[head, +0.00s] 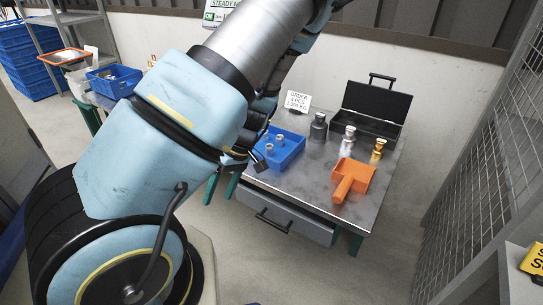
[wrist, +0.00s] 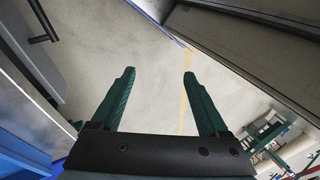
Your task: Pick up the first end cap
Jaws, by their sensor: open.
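A blue bin (head: 284,156) stands on the left part of the metal table and holds a few small pale cylindrical parts (head: 279,139). I cannot tell for sure whether these are the end caps. My gripper (wrist: 158,74) is open with nothing between its dark green fingers in the wrist view. Bare floor lies behind the fingers there, and no end cap shows. In the head view my arm crosses the picture in front of the table's left side, and the fingers cannot be made out clearly.
On the table (head: 297,186) are an orange scoop (head: 352,178), a grey weight (head: 318,127), a silver piece (head: 347,141), a brass piece (head: 377,151), a white order card (head: 297,101) and an open black case (head: 376,106). A mesh fence (head: 490,150) stands at right.

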